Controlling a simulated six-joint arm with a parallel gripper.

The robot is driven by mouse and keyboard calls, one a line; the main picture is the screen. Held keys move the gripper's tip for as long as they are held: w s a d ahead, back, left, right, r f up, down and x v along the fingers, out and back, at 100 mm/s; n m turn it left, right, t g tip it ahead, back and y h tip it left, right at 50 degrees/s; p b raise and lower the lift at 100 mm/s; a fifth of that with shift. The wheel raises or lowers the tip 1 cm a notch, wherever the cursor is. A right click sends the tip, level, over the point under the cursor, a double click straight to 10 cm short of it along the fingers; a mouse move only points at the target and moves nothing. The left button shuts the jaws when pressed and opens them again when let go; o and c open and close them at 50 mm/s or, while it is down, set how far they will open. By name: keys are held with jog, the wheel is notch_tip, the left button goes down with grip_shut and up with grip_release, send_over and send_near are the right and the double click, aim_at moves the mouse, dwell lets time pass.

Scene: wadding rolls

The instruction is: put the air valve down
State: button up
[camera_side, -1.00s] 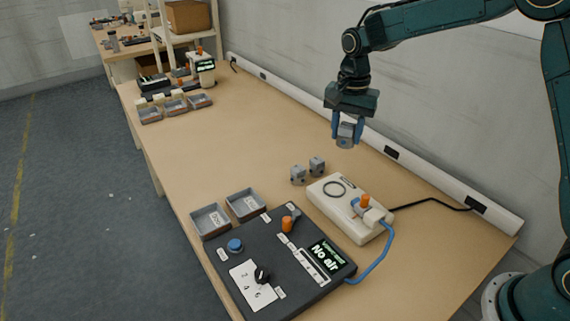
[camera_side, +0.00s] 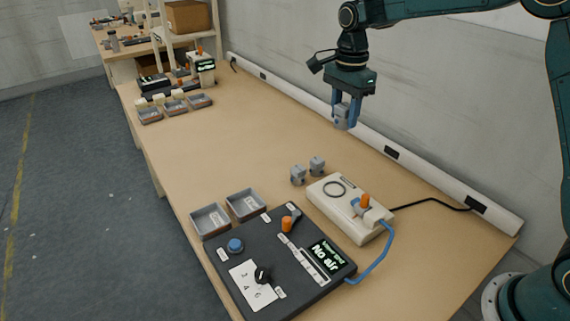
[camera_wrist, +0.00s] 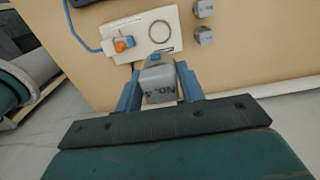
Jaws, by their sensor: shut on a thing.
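My gripper (camera_side: 345,112) is shut on a grey block, the air valve (camera_side: 342,122), and holds it in the air above the back part of the bench. In the wrist view the air valve (camera_wrist: 159,84) sits between the two blue fingers of my gripper (camera_wrist: 158,76), with dark "NO." lettering on its face; the number is hard to read. A small blue part shows at its far end. Two similar grey blocks (camera_side: 298,174) (camera_side: 317,166) stand on the bench below, apart from my gripper.
A white box (camera_side: 336,212) with a ring mark and orange knob (camera_side: 364,201) stands right of the blocks. A dark panel (camera_side: 262,245) reads "No air" and has a blue hose. Two grey trays (camera_side: 246,193) (camera_side: 210,233) are beside it. The middle bench (camera_side: 225,145) is clear.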

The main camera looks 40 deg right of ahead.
send_over(334, 190)
notch_tip(334, 190, down, 16)
jog(key=shift+r, duration=0.1)
dwell(0.5)
jog(key=shift+f, duration=1.9)
jog(key=shift+f, duration=0.15)
jog(key=o, duration=1.1)
jog(key=shift+o, duration=0.2)
